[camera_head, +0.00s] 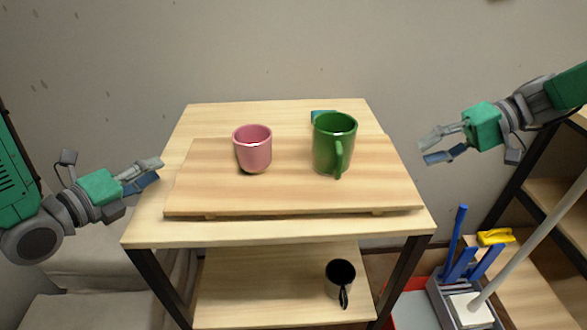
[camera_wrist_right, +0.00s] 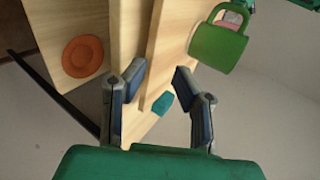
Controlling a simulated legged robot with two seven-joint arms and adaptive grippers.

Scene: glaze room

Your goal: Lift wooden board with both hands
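The wooden board (camera_head: 290,192) lies flat on small feet on the table, its front edge raised slightly above the tabletop. A pink cup (camera_head: 253,150) and a larger green mug (camera_head: 333,145) stand upright on it. My left gripper (camera_head: 153,170) is by the board's left edge, fingers apart, apparently empty and not touching it. My right gripper (camera_head: 430,150) is off the board's right side, apart from it. The right wrist view shows this gripper (camera_wrist_right: 159,78) open and empty, with the board (camera_wrist_right: 180,35) and green mug (camera_wrist_right: 217,47) beyond it.
The wooden table (camera_head: 280,229) has a lower shelf with a black mug (camera_head: 341,280). A teal block (camera_head: 322,116) is behind the green mug. A shelf unit (camera_head: 555,197) and a bucket with blue tools (camera_head: 465,265) stand right. An orange plate (camera_wrist_right: 83,57) shows in the wrist view.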

